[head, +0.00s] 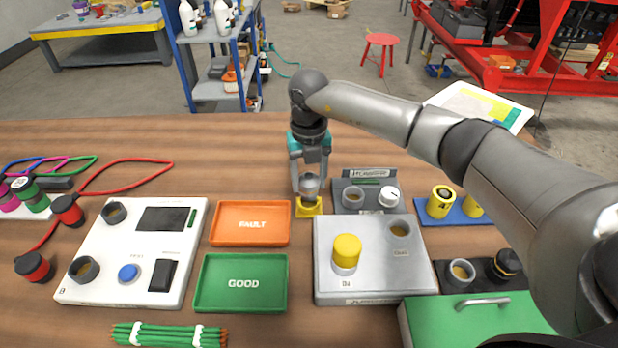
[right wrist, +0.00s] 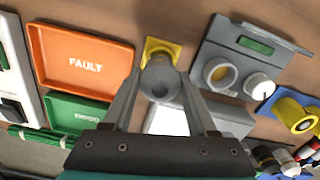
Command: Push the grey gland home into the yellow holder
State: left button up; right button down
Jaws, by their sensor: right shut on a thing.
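The grey gland (head: 311,188) is a round, stepped piece with a hollow in its wider end. It stands roughly upright between the fingers of my right gripper (head: 311,184), which is shut on it. The yellow holder (head: 309,209) is a small square block on the wooden table, directly under the gland. In the right wrist view, the gland (right wrist: 160,82) overlaps the yellow holder (right wrist: 155,46), and my right gripper's fingers (right wrist: 158,88) lie on both sides of it. The gland's lower end meets the holder; how deep it sits is hidden. My left gripper is not in view.
An orange FAULT tray (head: 249,241) and a green GOOD tray (head: 204,296) lie left of the holder. A grey device with a knob (head: 366,207) stands close at right. A metal fixture with a yellow cap (head: 347,252) stands in front right. Bare table lies behind.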

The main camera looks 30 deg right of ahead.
jog(key=shift+f+b, duration=1.05)
jog(key=shift+f, duration=0.7)
jog(key=shift+c, duration=0.6)
grip_release()
notch_tip(320, 180, up, 14)
jog(key=p, duration=0.2)
jog(key=shift+p, duration=0.3)
jog(key=shift+r, duration=0.7)
